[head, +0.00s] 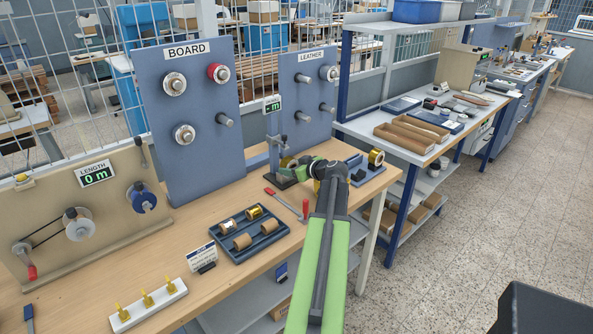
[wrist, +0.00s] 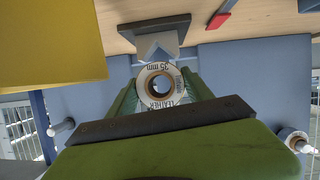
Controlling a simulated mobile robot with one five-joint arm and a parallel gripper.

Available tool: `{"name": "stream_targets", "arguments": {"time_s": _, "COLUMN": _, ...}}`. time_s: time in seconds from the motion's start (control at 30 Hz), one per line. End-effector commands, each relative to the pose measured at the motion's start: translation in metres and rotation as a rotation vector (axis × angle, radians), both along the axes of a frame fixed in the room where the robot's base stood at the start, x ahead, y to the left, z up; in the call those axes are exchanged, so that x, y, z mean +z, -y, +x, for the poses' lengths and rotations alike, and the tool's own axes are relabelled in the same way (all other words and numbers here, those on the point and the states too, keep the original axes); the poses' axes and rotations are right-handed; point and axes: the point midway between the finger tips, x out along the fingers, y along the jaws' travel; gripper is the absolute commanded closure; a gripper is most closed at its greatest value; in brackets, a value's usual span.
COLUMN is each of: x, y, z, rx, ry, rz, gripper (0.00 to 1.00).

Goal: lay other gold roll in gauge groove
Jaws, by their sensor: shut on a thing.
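My gripper (head: 303,168) is shut on a roll at the gauge on the far side of the bench. In the wrist view the roll (wrist: 147,98) shows end-on between my green fingers, with a brown core and a white end label reading 35 mm LEATHER. A grey block with a V-shaped groove (wrist: 157,23) sits right beside the roll; I cannot tell whether they touch. The gauge display (head: 272,104) shows "- m". A large yellow shape (wrist: 50,45) fills the wrist view's upper left corner.
A dark tray (head: 245,258) holds several rolls at mid-bench. The BOARD panel (head: 185,120) and the LEATHER panel (head: 305,95) carry pegs with rolls. A red-handled tool (head: 285,202) lies near the gauge. The length winder (head: 85,215) stands at left.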

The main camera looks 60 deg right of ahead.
Motion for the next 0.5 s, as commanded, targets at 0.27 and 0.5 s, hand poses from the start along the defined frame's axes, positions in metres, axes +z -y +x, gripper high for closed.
{"name": "stream_targets", "arguments": {"time_s": 0.27, "x": -0.001, "y": 0.008, "z": 0.022, "rx": 0.001, "ry": 0.000, "rz": 0.001, "gripper": 0.85}}
{"name": "stream_targets", "arguments": {"time_s": 0.5, "x": -0.015, "y": 0.008, "z": 0.024, "rx": -0.001, "ry": 0.000, "rz": 0.000, "gripper": 0.85}}
